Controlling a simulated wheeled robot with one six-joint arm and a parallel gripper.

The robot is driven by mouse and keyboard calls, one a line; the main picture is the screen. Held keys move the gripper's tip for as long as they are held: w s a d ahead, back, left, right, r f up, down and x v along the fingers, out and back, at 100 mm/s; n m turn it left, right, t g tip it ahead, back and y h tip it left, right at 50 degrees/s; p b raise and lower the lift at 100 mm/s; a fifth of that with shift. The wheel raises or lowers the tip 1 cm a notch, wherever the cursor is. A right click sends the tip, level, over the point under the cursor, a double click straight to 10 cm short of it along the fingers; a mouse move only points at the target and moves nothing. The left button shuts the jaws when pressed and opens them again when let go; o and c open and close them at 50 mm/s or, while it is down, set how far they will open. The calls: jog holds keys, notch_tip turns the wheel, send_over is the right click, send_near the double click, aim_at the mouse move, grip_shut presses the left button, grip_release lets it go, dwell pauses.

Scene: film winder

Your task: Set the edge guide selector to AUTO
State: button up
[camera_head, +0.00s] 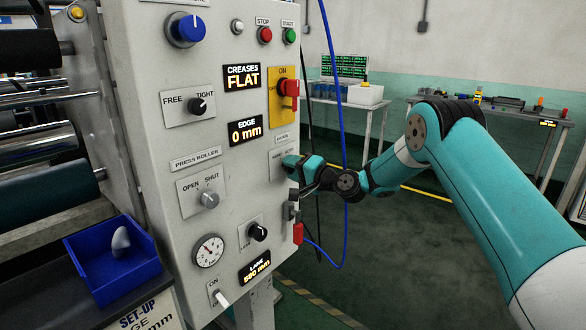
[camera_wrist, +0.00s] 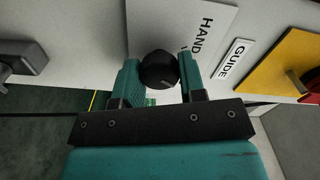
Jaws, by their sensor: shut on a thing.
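The edge guide selector is a black round knob (camera_wrist: 158,70) on a pale plate (camera_wrist: 195,25) with the word HAND, beside a GUIDE label (camera_wrist: 231,58). The word AUTO is not visible, and I cannot tell which way the knob points. My gripper (camera_wrist: 159,78) has one finger on each side of the knob and is shut on it. In the head view my gripper (camera_head: 291,161) is at the right part of the grey panel, below the yellow plate, and hides the knob. The EDGE display (camera_head: 246,130) reads 0 mm.
A red rotary switch (camera_head: 289,90) on a yellow plate sits just above my gripper. A red-ended connector (camera_head: 298,233) is below it. A blue cable (camera_head: 341,90) hangs behind my wrist. Other panel knobs, including the press roller knob (camera_head: 209,200), are to the left.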

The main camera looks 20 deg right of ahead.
jog(key=o, duration=0.9)
jog(key=shift+d, duration=0.1)
jog(key=b+v, duration=0.4)
jog(key=v, duration=1.3)
jog(key=shift+s+d, duration=0.1)
jog(key=shift+s, duration=0.05)
